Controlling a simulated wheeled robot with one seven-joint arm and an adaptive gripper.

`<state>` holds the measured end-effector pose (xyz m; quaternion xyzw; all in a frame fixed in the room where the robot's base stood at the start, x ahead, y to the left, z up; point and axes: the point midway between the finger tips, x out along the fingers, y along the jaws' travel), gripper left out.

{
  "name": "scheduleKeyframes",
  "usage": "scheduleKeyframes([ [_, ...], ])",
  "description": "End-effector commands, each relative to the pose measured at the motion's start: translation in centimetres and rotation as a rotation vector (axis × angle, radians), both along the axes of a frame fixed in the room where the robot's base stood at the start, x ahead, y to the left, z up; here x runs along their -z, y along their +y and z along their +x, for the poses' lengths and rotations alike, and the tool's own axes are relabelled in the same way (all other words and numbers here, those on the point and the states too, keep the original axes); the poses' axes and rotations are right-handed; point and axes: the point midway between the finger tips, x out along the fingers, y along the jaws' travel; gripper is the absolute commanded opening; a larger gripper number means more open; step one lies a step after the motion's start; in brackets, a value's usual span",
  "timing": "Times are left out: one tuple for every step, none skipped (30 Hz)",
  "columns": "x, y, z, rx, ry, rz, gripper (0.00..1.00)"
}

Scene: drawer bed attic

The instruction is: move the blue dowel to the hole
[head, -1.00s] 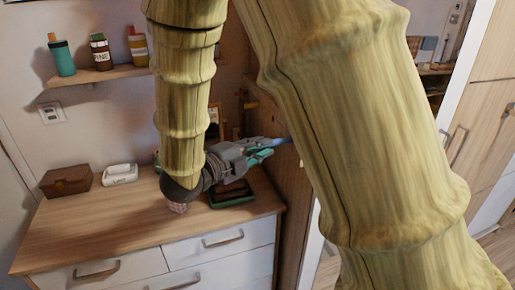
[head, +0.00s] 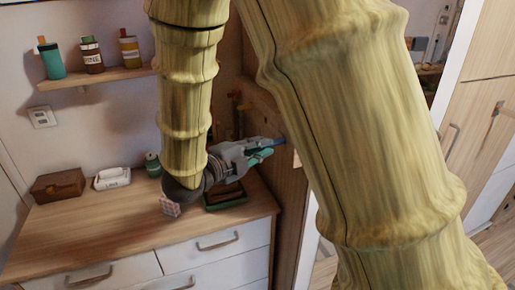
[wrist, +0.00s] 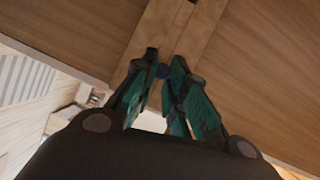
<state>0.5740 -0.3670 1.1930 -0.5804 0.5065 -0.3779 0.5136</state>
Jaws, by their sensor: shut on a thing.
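My gripper (head: 262,152) is shut on the blue dowel (head: 273,142), above the back right of the dresser, at a wooden panel. In the head view a short blue length sticks out past the fingers toward the right, where my own arm covers part of the scene. In the wrist view the teal fingers of my gripper (wrist: 165,85) close around the dowel, and its dark round end (wrist: 164,71) shows between the tips. A wooden beam (wrist: 168,32) lies beyond the tips. I cannot make out the hole, or whether the dowel touches the wood.
The dresser top (head: 100,220) carries a brown box (head: 58,186), a white container (head: 112,178), a green jar (head: 153,165), a dark green tray (head: 226,203) and a pink checked item (head: 170,207). A shelf (head: 100,76) with bottles is on the wall. The dresser's front left is clear.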

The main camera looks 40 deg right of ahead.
Motion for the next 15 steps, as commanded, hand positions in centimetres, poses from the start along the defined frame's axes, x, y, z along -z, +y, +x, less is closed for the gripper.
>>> scheduleKeyframes([
  [0.02, -0.10, -0.02, 0.000, 0.000, 0.000, 0.00],
  [0.02, -0.15, -0.04, 0.000, 0.000, 0.000, 0.00],
  [0.02, -0.22, -0.05, 0.000, 0.000, 0.000, 0.00],
  [0.01, -0.28, -0.06, 0.000, 0.000, 0.000, 0.00],
  [0.02, -0.32, -0.08, 0.000, 0.000, 0.000, 0.00],
  [0.02, -0.40, -0.09, -0.001, 0.000, 0.000, 0.00],
  [0.02, -0.45, -0.10, -0.001, 0.000, 0.000, 0.00],
  [0.02, -0.50, -0.12, -0.001, 0.000, 0.000, 0.00],
  [0.02, -0.58, -0.14, -0.001, 0.000, 0.000, 0.00],
  [0.02, -0.63, -0.15, -0.001, 0.000, 0.000, 0.00],
  [0.02, -0.69, -0.16, -0.001, 0.000, 0.000, 0.00],
  [0.01, -0.76, -0.19, 0.000, 0.000, 0.000, 0.00],
  [0.01, -0.82, -0.21, 0.000, 0.000, 0.000, 0.00],
  [0.01, -0.88, -0.22, 0.000, 0.000, 0.000, 0.00],
  [0.02, -0.95, -0.25, 0.000, 0.000, 0.000, 0.00],
])
